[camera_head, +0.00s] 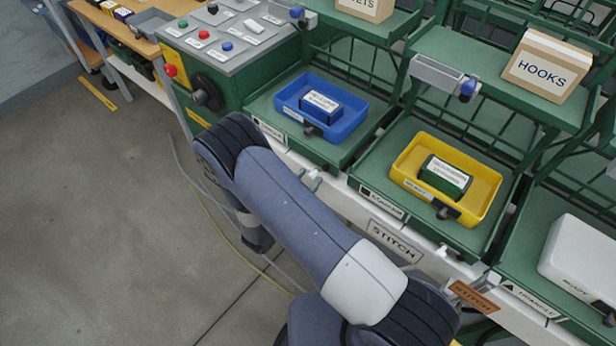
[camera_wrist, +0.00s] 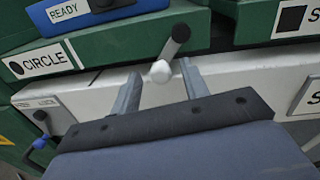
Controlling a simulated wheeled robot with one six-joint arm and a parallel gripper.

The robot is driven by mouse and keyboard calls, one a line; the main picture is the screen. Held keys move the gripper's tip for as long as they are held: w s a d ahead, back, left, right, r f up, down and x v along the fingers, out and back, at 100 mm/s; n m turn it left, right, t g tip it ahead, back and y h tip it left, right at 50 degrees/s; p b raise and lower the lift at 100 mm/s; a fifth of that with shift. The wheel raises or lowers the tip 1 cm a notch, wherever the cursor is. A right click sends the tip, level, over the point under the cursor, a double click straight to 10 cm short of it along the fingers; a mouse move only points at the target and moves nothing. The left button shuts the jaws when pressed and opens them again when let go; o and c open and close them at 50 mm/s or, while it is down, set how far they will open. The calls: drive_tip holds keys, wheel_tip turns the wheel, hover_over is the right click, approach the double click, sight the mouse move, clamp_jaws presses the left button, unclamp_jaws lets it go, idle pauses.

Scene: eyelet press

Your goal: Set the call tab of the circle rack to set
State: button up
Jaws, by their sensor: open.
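The circle rack is the green shelf with the "CIRCLE" label (camera_wrist: 45,61) in the wrist view; in the head view its shelf (camera_head: 262,104) holds a blue bin.
The blue bin (camera_head: 340,131) is marked "READY" in the wrist view. To the right stand a square-marked rack with a yellow bin (camera_head: 480,205) and a triangle rack with a white bin (camera_head: 585,252). A control panel (camera_head: 225,38) is at the upper left. The floor at left is mostly clear.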

drive_tip(key=shift+w+d, duration=0.15)
drive_tip(key=shift+d, duration=0.05)
drive_tip(key=shift+c, duration=0.3)
